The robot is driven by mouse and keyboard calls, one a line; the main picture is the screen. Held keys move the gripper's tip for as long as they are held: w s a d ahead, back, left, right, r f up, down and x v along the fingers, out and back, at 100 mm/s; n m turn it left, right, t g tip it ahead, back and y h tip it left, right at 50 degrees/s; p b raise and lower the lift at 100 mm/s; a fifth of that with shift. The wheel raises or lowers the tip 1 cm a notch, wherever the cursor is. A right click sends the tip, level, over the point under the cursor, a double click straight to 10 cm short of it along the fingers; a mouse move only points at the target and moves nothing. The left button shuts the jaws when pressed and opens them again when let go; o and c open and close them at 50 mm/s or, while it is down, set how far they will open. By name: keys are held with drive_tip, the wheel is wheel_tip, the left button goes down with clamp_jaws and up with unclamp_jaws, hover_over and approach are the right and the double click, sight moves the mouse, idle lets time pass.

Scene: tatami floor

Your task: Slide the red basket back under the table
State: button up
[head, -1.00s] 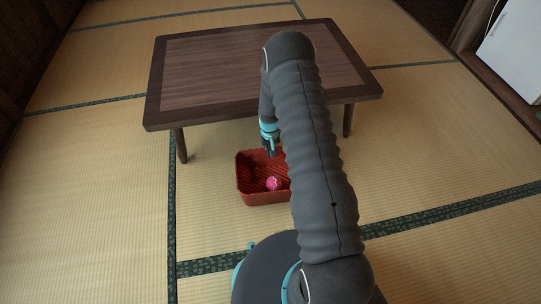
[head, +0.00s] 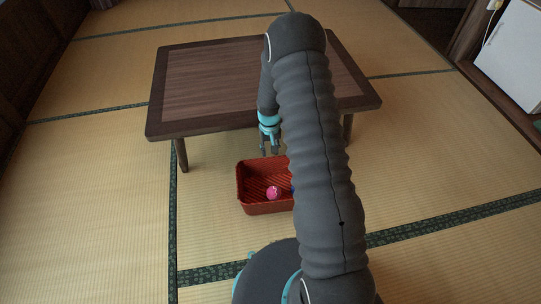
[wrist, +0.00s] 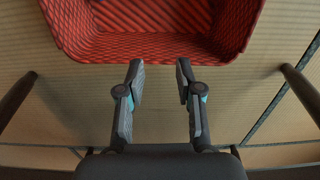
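The red basket (head: 262,209) sits on the tatami in front of the table, its right part hidden behind my arm. A pink ball (head: 274,193) lies in it. The low dark wooden table (head: 205,80) stands behind the basket. My gripper (head: 270,152) is open and empty at the basket's far rim, on the table side. In the wrist view the basket (wrist: 150,47) fills the top, and my gripper's spread fingertips (wrist: 160,68) point at its wall. I cannot tell whether they touch it.
Table legs stand at left (head: 181,155) and right (head: 347,127), with open floor between them. They also flank my gripper in the wrist view, at left (wrist: 15,98) and right (wrist: 302,88). A white cabinet (head: 512,55) stands far right. The tatami left of the basket is clear.

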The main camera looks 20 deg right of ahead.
drive_tip(key=s+a+r+t, duration=0.1)
drive_tip(key=s+r, duration=0.2)
drive_tip(key=r, duration=0.7)
drive_tip(key=s+a+r+t, duration=0.1)
drive_tip(key=s+r, duration=0.3)
drive_tip(key=r, duration=0.6)
drive_tip(key=s+a+r+t, duration=0.1)
drive_tip(key=s+a+r, duration=0.15)
drive_tip(key=r, duration=0.85)
drive_tip(key=s+r+t, duration=0.1)
drive_tip(key=s+r, duration=0.2)
drive_tip(key=s, duration=0.4)
drive_tip(key=s+a+r+t, duration=0.1)
drive_tip(key=s+r, duration=0.2)
drive_tip(key=s, duration=0.4)
drive_tip(key=s+r+n, duration=0.1)
drive_tip(key=s+r, duration=0.2)
drive_tip(key=s, duration=0.5)
drive_tip(key=shift+a+r+t, duration=0.2)
drive_tip(key=shift+r+t, duration=0.1)
drive_tip(key=shift+t, duration=0.1)
drive_tip(key=shift+a, duration=0.1)
